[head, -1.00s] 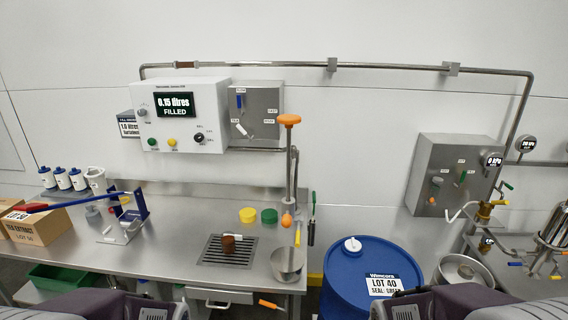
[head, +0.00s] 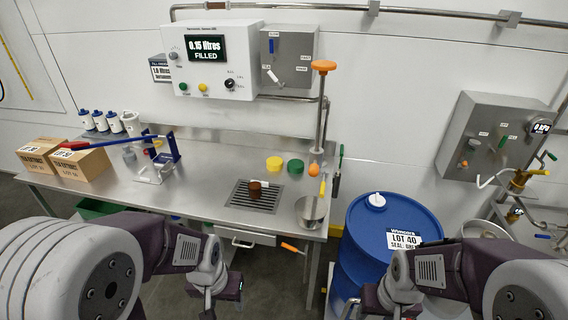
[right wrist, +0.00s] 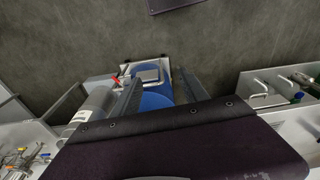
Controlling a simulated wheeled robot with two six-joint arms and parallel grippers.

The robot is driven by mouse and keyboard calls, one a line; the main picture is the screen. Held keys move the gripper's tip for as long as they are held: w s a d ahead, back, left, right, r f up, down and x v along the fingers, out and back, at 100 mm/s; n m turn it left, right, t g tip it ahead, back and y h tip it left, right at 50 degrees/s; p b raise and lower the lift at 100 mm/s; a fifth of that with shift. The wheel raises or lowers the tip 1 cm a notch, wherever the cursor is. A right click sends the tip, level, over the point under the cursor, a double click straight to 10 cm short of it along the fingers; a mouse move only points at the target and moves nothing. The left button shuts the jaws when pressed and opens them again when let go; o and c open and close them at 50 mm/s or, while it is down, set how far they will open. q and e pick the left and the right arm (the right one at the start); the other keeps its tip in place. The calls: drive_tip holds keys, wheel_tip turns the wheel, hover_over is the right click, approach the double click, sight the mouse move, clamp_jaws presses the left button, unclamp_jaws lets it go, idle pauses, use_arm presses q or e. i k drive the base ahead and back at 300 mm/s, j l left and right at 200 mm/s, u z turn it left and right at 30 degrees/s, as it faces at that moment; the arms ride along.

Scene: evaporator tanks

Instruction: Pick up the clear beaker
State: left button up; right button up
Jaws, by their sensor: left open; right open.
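A pale, see-through-looking vessel (head: 131,123) stands at the back left of the steel bench, right of the white bottles. It may be the clear beaker, but it is too small to be sure. My left gripper (head: 222,296) is open and empty, low in front of the bench and well away from the vessel. My right gripper (head: 362,304) is low in front of the blue drum. Its open, empty fingers also show in the right wrist view (right wrist: 158,92).
The steel bench (head: 215,160) carries cartons (head: 82,164) at left, a blue-handled press (head: 172,148), a drain grate (head: 240,200) with a brown cup (head: 255,190), and yellow and green lids. A steel bowl (head: 309,211) is at the right end. A blue drum (head: 365,240) stands beyond it.

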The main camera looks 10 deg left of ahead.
sight(255, 189)
drive_tip(key=i+j+z, duration=0.25)
drive_tip(key=j+z, duration=0.2)
drive_tip(key=j, duration=0.45)
drive_tip(key=i+j+z, duration=0.1)
drive_tip(key=j+z, duration=0.35)
drive_tip(key=j, duration=0.45)
drive_tip(key=j+z, duration=0.45)
drive_tip(key=j, duration=0.5)
drive_tip(key=k, duration=0.05)
